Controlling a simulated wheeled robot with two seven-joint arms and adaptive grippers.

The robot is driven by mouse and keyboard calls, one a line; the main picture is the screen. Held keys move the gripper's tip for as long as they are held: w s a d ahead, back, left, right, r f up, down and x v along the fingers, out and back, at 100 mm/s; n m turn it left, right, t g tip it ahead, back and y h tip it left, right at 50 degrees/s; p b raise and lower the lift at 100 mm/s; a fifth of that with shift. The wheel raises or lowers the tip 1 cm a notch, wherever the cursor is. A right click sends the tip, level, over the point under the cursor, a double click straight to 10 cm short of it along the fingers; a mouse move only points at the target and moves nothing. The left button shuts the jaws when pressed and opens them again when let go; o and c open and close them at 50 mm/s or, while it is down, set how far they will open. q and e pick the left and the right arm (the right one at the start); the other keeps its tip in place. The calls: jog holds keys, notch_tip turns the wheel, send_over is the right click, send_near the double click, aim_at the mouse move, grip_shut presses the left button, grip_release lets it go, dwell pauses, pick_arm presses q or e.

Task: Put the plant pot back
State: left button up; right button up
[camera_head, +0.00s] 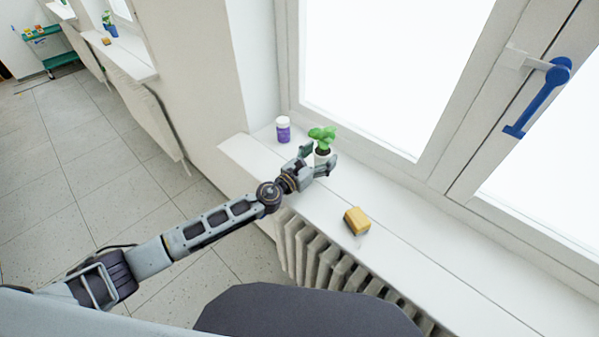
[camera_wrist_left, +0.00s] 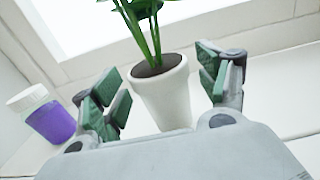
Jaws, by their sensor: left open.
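A white plant pot (camera_wrist_left: 163,98) with a green plant stands upright on the white windowsill. In the head view the pot (camera_head: 321,157) is partly hidden behind my left gripper, and its green leaves (camera_head: 322,137) show above. My left gripper (camera_head: 319,160) is at the pot. In the left wrist view the open fingers of my left gripper (camera_wrist_left: 163,88) are on either side of the pot, with a visible gap at the right finger. The left finger appears close to the pot; contact is unclear. My right gripper is not in view.
A purple jar with a white lid (camera_head: 283,130) stands left of the pot; it also shows in the left wrist view (camera_wrist_left: 51,121). A yellow block (camera_head: 356,221) lies on the windowsill (camera_head: 425,262) to the right. A blue window handle (camera_head: 540,97) and a radiator (camera_head: 318,255) are nearby.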

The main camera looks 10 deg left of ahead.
aim_at(317, 159)
pick_arm(q)
jog(key=v, duration=0.6)
jog(key=shift+f+b, duration=0.1)
jog(key=shift+b, duration=0.3)
jog(key=shift+b+v, duration=0.55)
jog(key=shift+v, duration=1.9)
jog(key=shift+s, duration=0.1)
